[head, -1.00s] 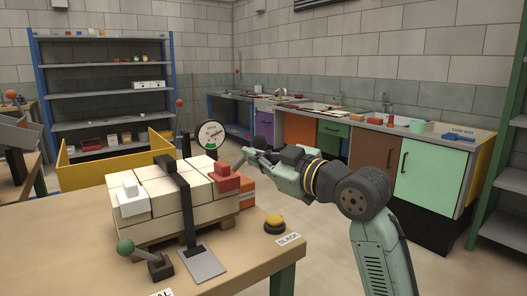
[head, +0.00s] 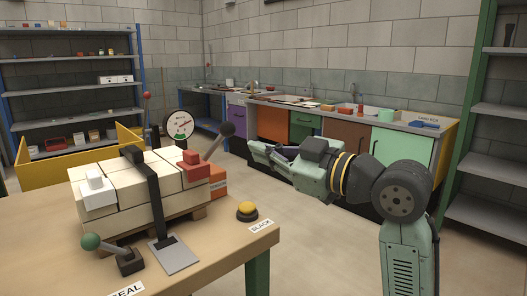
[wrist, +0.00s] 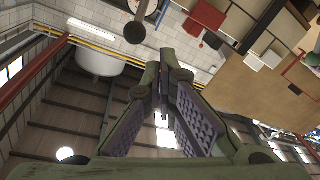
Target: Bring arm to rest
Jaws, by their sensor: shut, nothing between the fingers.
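My gripper (head: 254,150) is shut and empty, held in the air to the right of the brick stack. In the wrist view its two fingers (wrist: 164,58) meet at the tips with nothing between them. The pale hollow bricks (head: 119,188) stand stacked on a pallet on the table, with a black strap (head: 154,195) over them. A dark-knobbed lever (head: 227,130) rises from a red block at the stack's right end, apart from my fingers. A round dark knob (wrist: 135,32) shows beyond the fingertips in the wrist view.
The wooden table (head: 205,252) carries a yellow button (head: 247,209) near the SLACK label and a green-knobbed lever (head: 91,242). A gauge (head: 180,125) stands behind the stack. Coloured cabinets (head: 345,143) line the back wall. Open floor lies between table and cabinets.

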